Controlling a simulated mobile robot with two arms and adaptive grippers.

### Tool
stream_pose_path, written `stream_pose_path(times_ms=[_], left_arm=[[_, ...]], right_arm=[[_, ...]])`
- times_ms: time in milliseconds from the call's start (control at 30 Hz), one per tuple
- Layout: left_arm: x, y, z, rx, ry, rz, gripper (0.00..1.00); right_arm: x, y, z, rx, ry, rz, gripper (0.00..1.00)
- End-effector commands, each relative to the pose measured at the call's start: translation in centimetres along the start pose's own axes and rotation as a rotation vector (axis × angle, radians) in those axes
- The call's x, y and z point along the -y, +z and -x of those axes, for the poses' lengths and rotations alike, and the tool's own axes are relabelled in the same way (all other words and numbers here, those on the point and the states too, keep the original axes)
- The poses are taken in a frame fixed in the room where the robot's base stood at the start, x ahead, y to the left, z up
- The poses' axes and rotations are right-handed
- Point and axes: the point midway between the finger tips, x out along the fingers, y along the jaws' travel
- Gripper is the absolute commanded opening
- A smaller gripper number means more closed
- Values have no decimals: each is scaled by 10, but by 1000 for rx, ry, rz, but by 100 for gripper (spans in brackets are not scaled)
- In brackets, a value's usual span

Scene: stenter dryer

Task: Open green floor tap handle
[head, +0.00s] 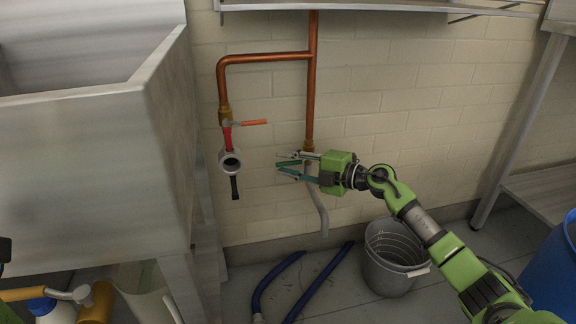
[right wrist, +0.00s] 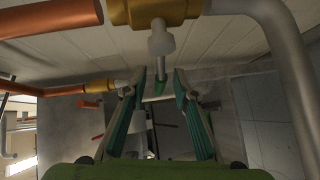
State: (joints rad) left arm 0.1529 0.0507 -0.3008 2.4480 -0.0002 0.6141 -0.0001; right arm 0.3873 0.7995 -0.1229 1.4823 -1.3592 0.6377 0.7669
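The green tap handle (head: 289,163) is a small teal bar by the brass valve (head: 309,145) on the right copper pipe, partly covered by my gripper. My right gripper (head: 284,165) reaches in from the right, its two teal fingers spread around the handle. In the right wrist view, the fingers (right wrist: 160,80) are apart. A grey stem and the narrow green handle (right wrist: 158,86) show between them, below the brass valve body (right wrist: 155,10). A gap shows beside the handle; firm contact cannot be made out.
A bent grey pipe (head: 317,205) runs below the valve. A grey bucket (head: 388,283) and blue hoses (head: 320,282) are on the floor. A metal sink (head: 165,130) stands left.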

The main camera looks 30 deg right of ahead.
Motion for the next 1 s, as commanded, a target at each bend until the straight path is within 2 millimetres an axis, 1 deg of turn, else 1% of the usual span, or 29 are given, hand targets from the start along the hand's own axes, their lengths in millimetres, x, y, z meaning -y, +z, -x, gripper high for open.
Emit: stream_pose_path(times_ms=[200, 233, 267, 300, 333, 767, 1000], left_arm=[[0, 0, -1, -2, -1, 0, 40], [0, 0, -1, -2, -1, 0, 40], [0, 0, -1, -2, -1, 0, 40], [0, 0, -1, -2, -1, 0, 40], [0, 0, -1, -2, -1, 0, 40], [0, 0, 0, 2, -2, 0, 40], [1, 1, 0, 9, -2, 0, 40]], right_arm=[[0, 0, 0, 0, 0, 0, 26], [0, 0, 0, 0, 0, 0, 24], [0, 0, 0, 0, 0, 0, 16], [0, 0, 0, 0, 0, 0, 6], [0, 0, 0, 0, 0, 0, 0], [-2, 0, 0, -8, 26, -28, 0], [-12, -1, 2, -34, 123, -129, 0]])
